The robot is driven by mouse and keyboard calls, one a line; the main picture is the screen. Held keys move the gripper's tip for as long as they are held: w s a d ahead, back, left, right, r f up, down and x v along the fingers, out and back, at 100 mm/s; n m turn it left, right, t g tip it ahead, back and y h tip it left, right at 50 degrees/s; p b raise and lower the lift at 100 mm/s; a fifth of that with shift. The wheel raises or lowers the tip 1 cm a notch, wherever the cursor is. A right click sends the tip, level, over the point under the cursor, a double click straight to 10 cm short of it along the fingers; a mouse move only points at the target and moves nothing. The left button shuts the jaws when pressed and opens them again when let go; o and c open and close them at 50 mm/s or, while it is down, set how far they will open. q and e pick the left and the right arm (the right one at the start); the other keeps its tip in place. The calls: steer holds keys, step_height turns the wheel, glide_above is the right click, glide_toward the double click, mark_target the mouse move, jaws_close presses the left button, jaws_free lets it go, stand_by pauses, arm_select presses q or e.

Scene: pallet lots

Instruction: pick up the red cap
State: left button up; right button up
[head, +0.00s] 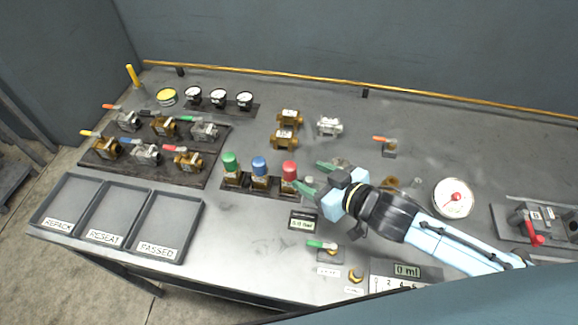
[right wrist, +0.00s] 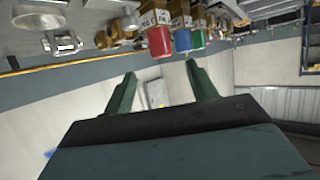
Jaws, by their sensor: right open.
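The red cap (head: 289,168) sits on top of a brass valve body, the rightmost of three capped ones on a dark base plate. In the right wrist view the red cap (right wrist: 159,42) hangs from the upper edge, just beyond the gap between my fingertips. My right gripper (head: 308,174) is open and empty, just right of the red cap, its green fingers pointing toward it. The open fingers also show in the right wrist view (right wrist: 160,70). I see no contact between fingers and cap. My left gripper is not in view.
The blue cap (head: 260,166) stands close left of the red one, then the green cap (head: 231,162). A small display (head: 303,222) lies in front. Brass fittings (head: 285,138) stand behind. Labelled trays (head: 170,204) lie at the left. The bench between trays and display is clear.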

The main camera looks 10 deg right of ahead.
mark_target(294, 171)
steer(key=x, duration=0.3)
steer(key=shift+w, duration=0.1)
steer(key=shift+s+f+x, duration=0.1)
steer(key=shift+f+x, duration=0.05)
steer(key=shift+x, duration=1.2)
steer(key=shift+s+f+x, duration=0.15)
steer(key=shift+x, duration=1.2)
steer(key=shift+a, duration=0.15)
steer(key=c, duration=1.1)
